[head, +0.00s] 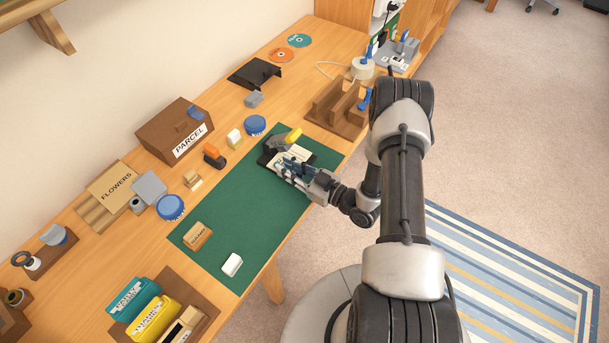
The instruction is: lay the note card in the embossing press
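The embossing press (283,141) stands on the green mat (240,205), with a black base, a grey arm and a yellow handle end. A cream note card (294,153) with dark marks shows at the press's base, partly covered by my gripper (284,164). My gripper reaches in from the right, low over the front of the press. Its fingers overlap the card in this view. I cannot tell whether they are shut on the card or apart from it, or how far under the press arm the card lies.
A wooden block (196,236) and a white block (232,265) lie on the mat. A brown slotted rack (335,108) stands right of the press. Blue-lidded jars (171,207), a parcel box (174,132) and small stamps line the back. The mat's middle is clear.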

